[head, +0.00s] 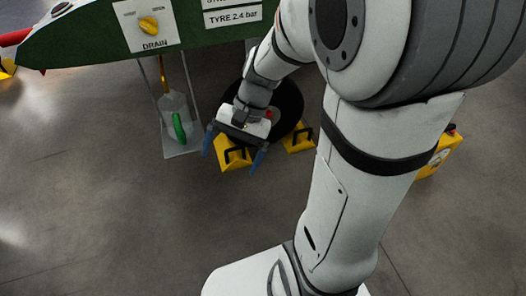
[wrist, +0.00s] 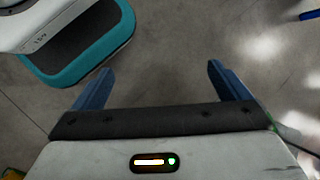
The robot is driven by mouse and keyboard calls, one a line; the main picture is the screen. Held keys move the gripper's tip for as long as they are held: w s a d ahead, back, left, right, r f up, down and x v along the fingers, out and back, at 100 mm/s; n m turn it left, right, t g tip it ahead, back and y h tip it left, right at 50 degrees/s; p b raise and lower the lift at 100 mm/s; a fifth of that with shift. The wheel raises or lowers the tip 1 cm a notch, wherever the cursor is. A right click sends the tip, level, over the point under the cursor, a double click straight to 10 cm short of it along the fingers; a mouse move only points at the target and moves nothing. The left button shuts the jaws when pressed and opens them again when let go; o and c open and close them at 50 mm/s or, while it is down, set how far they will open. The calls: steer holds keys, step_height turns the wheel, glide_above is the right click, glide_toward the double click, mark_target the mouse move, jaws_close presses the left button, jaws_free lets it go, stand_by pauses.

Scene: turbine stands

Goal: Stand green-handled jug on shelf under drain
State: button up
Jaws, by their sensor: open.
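The clear jug (head: 173,104) with a green handle (head: 179,127) stands upright on the shelf (head: 183,153), a see-through hanging panel, in the head view. The yellow-orange drain pipe (head: 162,72) comes down to just above the jug's top. The drain panel (head: 148,25) with its yellow knob is above on the green body. My gripper (head: 231,160) is to the right of the jug, apart from it, with blue fingers spread. In the wrist view my gripper (wrist: 160,70) is open and empty over bare floor. The jug is not clearly visible there.
A black wheel (head: 288,105) with yellow chocks (head: 233,158) is behind and below my gripper. A yellow box (head: 440,155) stands at the right, partly behind my arm. The grey floor (head: 90,200) at the left is clear.

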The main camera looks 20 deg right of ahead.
steer(key=s+d+r+n+t+h, duration=0.2)
steer(key=s+d+n+t+h, duration=0.1)
steer(key=s+d+n+h, duration=0.1)
steer(key=shift+d+r+n+t+h, duration=0.2)
steer(key=shift+d+n+t+h, duration=0.1)
steer(key=shift+d+n+h, duration=0.65)
